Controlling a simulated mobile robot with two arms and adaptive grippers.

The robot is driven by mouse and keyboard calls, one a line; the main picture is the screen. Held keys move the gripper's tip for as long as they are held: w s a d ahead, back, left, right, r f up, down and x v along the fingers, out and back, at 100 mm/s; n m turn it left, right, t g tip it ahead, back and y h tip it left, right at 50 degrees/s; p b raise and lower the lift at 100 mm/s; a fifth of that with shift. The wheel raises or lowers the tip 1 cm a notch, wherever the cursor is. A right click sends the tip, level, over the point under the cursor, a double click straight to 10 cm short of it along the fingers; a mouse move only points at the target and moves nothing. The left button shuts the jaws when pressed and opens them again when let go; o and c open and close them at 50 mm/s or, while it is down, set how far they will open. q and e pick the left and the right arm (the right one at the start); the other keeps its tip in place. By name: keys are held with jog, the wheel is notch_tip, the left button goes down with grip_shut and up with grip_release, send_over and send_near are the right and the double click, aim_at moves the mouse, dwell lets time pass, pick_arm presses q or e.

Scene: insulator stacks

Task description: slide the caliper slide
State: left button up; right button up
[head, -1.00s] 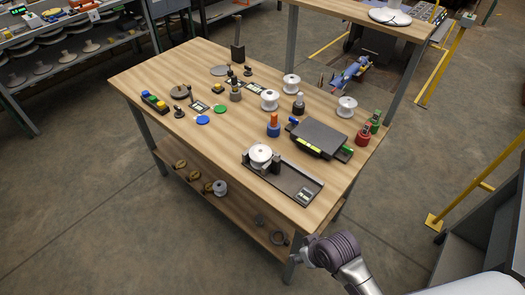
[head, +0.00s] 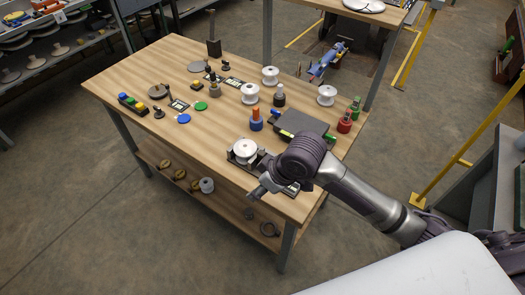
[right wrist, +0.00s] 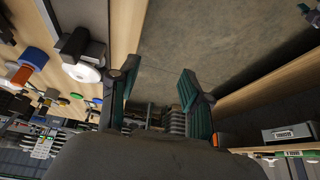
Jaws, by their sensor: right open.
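The caliper (head: 233,156) lies along the front edge of the wooden table, a dark rail with upright jaws. A white spool-shaped insulator (head: 243,146) stands at its left end. A small display (head: 292,188) shows at its right end; my right arm hides much of the rail and slide. My right gripper (head: 259,191) is in front of the table edge, apart from the caliper. In the right wrist view the open, empty fingers (right wrist: 155,88) have floor between them, with the insulator (right wrist: 82,70) to their left. My left gripper is not in view.
A dark box-like device (head: 300,127) stands behind the caliper, partly behind my arm. An orange-and-blue part (head: 256,119), white insulators (head: 327,95) and a red part (head: 345,122) stand nearby. The lower shelf (head: 225,205) holds several parts. The table's left front is mostly clear.

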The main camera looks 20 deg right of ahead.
jog(key=w+d+r, duration=0.4)
jog(key=w, duration=0.2)
jog(key=h, duration=0.1)
send_near(262, 153)
jog(key=shift+m, duration=0.3)
jog(key=p+x, duration=0.1)
jog(key=x, duration=0.8)
jog(key=shift+f, duration=0.1)
grip_shut()
